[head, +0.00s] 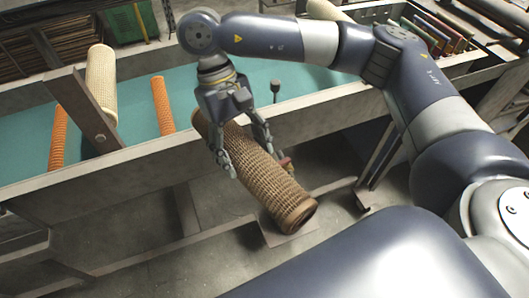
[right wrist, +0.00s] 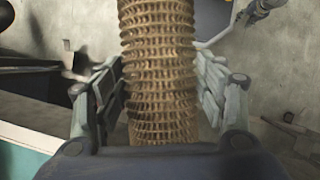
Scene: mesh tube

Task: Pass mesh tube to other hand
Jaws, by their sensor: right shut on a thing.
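A tan woven mesh tube (head: 262,176) hangs tilted in front of the teal table, its open lower end toward the lower right. My right gripper (head: 248,142) is shut around its upper part, one finger on each side. In the right wrist view the ribbed tube (right wrist: 160,70) runs upright between the two finger pads. My left gripper cannot be made out in the head view. A blurred grey mechanical part shows at the top right of the wrist view; I cannot tell what it is.
A teal-topped table (head: 135,130) with a raised grey metal edge (head: 110,175) lies behind the tube. A pale mesh tube (head: 101,80) and orange tubes (head: 162,105) are on it. Coloured thin items (head: 430,38) stand at the back right. Grey floor and metal legs are below.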

